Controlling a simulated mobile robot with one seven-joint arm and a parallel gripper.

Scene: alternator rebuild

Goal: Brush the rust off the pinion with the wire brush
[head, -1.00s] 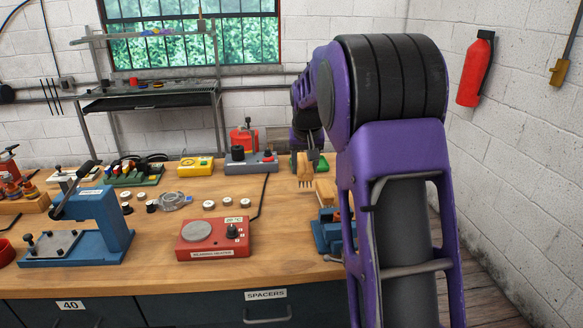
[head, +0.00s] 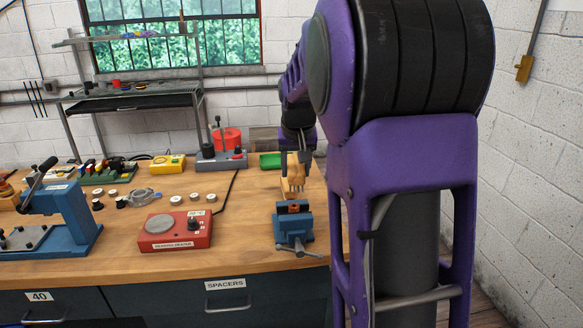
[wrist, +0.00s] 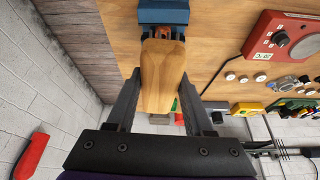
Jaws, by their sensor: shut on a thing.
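My gripper (head: 297,168) is shut on a wire brush (head: 293,161) with a pale wooden body. In the wrist view the same brush (wrist: 162,75) sits between the two dark fingers. The brush is above the bench, behind the blue vise (head: 292,229) in the head view. A reddish-brown piece (head: 294,207), apparently the rusty pinion, shows at the vise jaws. In the wrist view the blue vise (wrist: 162,12) lies at the top, just beyond the brush end. The brush hides most of the pinion there, so I cannot tell whether they touch.
A red bearing heater (head: 177,231) stands left of the vise. A green tray (head: 270,160) and a grey stand (head: 221,160) are farther back. The bench (head: 245,262) is clear between heater and vise.

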